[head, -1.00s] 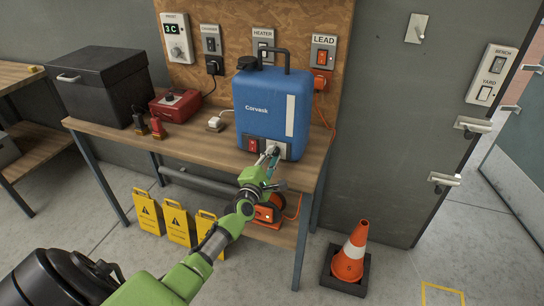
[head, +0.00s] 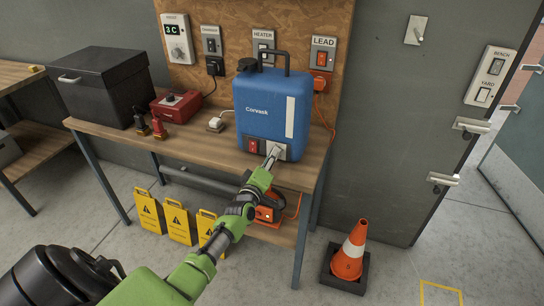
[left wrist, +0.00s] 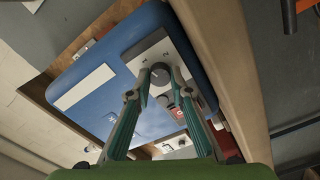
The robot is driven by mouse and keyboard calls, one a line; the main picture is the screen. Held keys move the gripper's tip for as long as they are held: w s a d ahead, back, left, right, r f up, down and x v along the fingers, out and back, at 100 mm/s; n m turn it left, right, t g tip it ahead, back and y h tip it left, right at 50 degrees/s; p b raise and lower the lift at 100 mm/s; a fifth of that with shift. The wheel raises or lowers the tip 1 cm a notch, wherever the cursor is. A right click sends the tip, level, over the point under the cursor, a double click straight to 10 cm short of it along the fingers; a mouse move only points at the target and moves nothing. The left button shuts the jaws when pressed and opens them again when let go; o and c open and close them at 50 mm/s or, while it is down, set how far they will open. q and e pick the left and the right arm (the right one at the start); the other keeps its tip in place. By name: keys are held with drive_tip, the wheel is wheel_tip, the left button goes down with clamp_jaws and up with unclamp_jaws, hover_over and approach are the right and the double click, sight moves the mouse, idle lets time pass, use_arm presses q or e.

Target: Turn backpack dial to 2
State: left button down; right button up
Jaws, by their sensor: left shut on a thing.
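The blue backpack tank (head: 262,100), marked Corvask, stands upright on the wooden bench (head: 190,138). Its grey lower panel (head: 283,150) carries the dial, which my left gripper mostly hides in the head view. In the left wrist view the dial (left wrist: 160,72) is a dark round knob on the light panel (left wrist: 149,58). My left gripper (head: 272,157) reaches the panel from below. Its two teal fingers (left wrist: 158,88) are shut on the dial, one tip on each side. I cannot read the dial's setting. My right gripper is not in view.
A red rocker switch (head: 253,146) sits just left of the dial. Wall switches (head: 323,55) are above. A traffic cone (head: 349,252) stands at right.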

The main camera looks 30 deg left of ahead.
use_arm(q)
drive_tip(key=m+p, duration=0.1)
drive_tip(key=m, duration=0.5)
drive_tip(key=shift+f+m, duration=0.1)
drive_tip(key=shift+m, duration=0.2)
drive_tip(key=m, duration=0.6)
drive_tip(key=shift+d+m, duration=0.1)
drive_tip(key=shift+m, duration=0.2)
drive_tip(key=c, duration=1.8)
unclamp_jaws()
drive_tip(key=v, duration=1.2)
